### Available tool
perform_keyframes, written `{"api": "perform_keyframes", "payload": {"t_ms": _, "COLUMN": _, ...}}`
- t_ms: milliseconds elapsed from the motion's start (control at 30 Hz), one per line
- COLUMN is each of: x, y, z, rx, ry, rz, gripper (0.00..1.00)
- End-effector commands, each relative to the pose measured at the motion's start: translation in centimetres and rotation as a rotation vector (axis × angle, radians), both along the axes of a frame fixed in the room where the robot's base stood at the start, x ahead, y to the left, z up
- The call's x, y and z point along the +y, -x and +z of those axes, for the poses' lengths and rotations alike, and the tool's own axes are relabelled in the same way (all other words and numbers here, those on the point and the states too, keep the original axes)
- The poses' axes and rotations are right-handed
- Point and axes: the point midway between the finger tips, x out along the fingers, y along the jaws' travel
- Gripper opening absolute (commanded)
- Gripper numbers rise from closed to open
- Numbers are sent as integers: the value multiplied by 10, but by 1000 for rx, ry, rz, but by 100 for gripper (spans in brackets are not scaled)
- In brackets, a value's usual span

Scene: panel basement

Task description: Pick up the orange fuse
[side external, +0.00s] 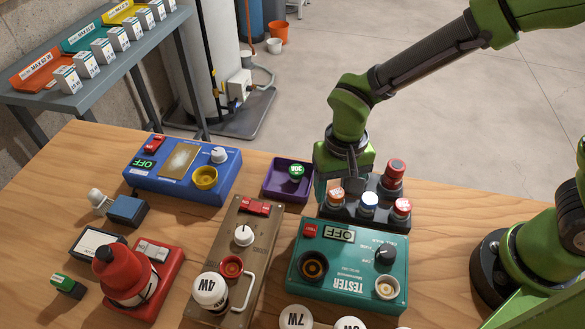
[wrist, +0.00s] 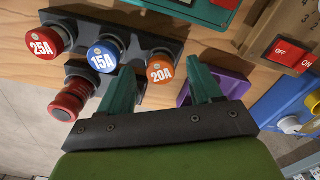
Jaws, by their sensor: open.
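The orange fuse (wrist: 160,70), marked 20A, stands in a dark fuse holder (wrist: 140,38). It also shows in the side view (side external: 336,197), at the left end of the holder's front row. In the wrist view, my gripper (wrist: 163,80) is open, with one teal finger to each side of the orange fuse. The fingers do not look closed on it. In the side view, my gripper (side external: 342,183) is low over the holder, right behind the fuse, and its fingers are partly hidden there.
A blue 15A fuse (wrist: 102,58) and a red 25A fuse (wrist: 45,42) share the row. A purple tray (side external: 270,181) lies to the left, a teal tester (side external: 330,262) in front. Several panels crowd the wooden table.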

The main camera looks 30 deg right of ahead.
Motion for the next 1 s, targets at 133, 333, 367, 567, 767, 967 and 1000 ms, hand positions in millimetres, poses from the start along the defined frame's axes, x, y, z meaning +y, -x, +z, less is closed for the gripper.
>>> {"api": "perform_keyframes", "payload": {"t_ms": 133, "x": 0, "y": 0, "z": -8, "rx": 0, "ry": 0, "rz": 0, "gripper": 64}}
{"api": "perform_keyframes", "payload": {"t_ms": 333, "x": 0, "y": 0, "z": -7, "rx": -1, "ry": -1, "rz": -1, "gripper": 60}}
{"api": "perform_keyframes", "payload": {"t_ms": 367, "x": 0, "y": 0, "z": -7, "rx": -1, "ry": -1, "rz": -1, "gripper": 55}}
{"api": "perform_keyframes", "payload": {"t_ms": 567, "x": 0, "y": 0, "z": -7, "rx": -1, "ry": -1, "rz": -1, "gripper": 24}}
{"api": "perform_keyframes", "payload": {"t_ms": 767, "x": 0, "y": 0, "z": -7, "rx": -1, "ry": -1, "rz": 0, "gripper": 5}}
{"api": "perform_keyframes", "payload": {"t_ms": 967, "x": 0, "y": 0, "z": -6, "rx": -1, "ry": -1, "rz": 0, "gripper": 4}}
{"api": "perform_keyframes", "payload": {"t_ms": 1000, "x": 0, "y": -1, "z": -5, "rx": -3, "ry": -1, "rz": 0, "gripper": 4}}
